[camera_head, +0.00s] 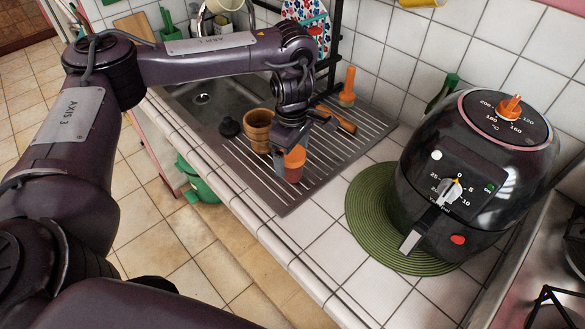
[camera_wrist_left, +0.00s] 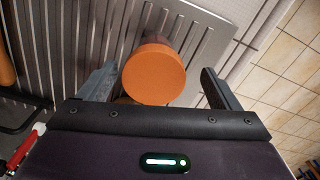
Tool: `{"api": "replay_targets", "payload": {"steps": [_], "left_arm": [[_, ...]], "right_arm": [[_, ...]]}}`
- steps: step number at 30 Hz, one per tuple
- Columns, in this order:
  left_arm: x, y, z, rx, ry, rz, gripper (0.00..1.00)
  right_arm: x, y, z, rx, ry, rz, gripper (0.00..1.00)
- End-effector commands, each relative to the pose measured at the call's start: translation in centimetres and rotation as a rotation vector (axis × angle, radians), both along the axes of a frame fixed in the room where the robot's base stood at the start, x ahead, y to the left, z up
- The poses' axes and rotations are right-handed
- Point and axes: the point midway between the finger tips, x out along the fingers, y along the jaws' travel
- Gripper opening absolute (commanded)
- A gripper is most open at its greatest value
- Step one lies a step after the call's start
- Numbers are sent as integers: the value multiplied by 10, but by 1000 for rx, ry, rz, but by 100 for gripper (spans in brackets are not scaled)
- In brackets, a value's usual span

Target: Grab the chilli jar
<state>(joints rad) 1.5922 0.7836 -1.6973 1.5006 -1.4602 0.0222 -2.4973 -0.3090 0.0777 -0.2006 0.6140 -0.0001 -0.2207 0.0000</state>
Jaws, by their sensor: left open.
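The chilli jar (camera_head: 293,165), a small jar with an orange lid and a reddish-brown body, stands on the ribbed metal drainboard. In the left wrist view its round orange lid (camera_wrist_left: 154,76) shows large, with part of the darker body beyond it. My left gripper (camera_head: 287,142) is over the jar, partly covering it in the head view. In the left wrist view its two fingers (camera_wrist_left: 159,82) are spread on either side of the lid, with a visible gap to each. The gripper is open and empty. My right gripper is not in view.
A wooden cup (camera_head: 257,131) stands close to the jar's left. A wooden handle (camera_head: 333,119) and an orange-topped item (camera_head: 348,87) are behind. The black air fryer (camera_head: 480,170) sits on a green round mat (camera_head: 366,228) to the right. Bare tiled counter lies in front.

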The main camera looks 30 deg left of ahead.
Motion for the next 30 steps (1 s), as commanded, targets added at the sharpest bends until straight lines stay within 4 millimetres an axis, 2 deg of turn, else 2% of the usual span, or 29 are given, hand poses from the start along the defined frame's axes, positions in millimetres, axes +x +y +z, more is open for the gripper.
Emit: {"api": "replay_targets", "payload": {"steps": [3, 9, 17, 27, 29, 30], "left_arm": [[2, 0, -18, 0, 7, 1, 85], [3, 1, -39, 1, 3, 1, 85], [4, 1, -42, 0, 1, 1, 85], [4, 1, -42, 0, 1, 1, 40], [4, 1, -42, 0, 1, 1, 33], [4, 1, -42, 0, 1, 1, 32]], "right_arm": [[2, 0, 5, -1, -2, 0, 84], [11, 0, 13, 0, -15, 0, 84], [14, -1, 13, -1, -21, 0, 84], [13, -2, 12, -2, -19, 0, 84], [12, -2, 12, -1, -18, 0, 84], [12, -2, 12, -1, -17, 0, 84]]}}
